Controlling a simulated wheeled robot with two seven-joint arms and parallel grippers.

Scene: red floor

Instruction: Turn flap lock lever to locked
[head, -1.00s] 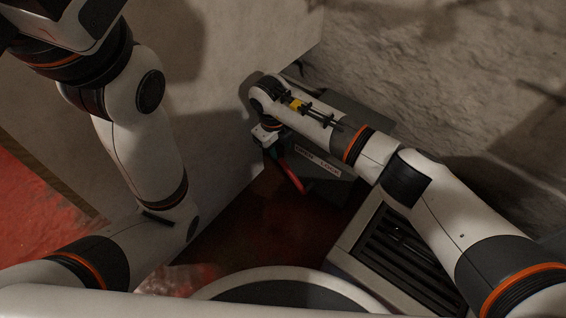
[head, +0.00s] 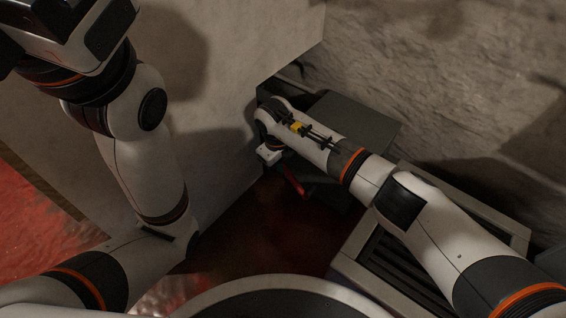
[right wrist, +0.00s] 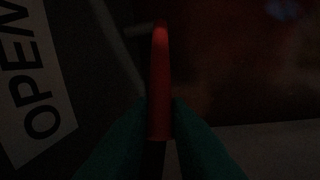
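The red flap lock lever (head: 297,184) shows in the head view low on the side of a dark grey box, just below my right wrist. In the right wrist view the lever (right wrist: 160,80) stands upright in the picture between the teal fingers of my right gripper (right wrist: 160,125). The fingers close against it from both sides near its lower part. A white label (right wrist: 35,85) reading OPEN lies left of the lever. In the head view my right gripper is small and dark, mostly hidden by the wrist. My left arm is at the left; its fingers are outside the picture.
The dark grey box (head: 355,125) stands against the rough stone wall (head: 440,70). A slatted grey unit (head: 350,270) is under my right forearm. A pale wall panel (head: 215,90) stands left of the box. Dark red floor (head: 250,240) is open between them.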

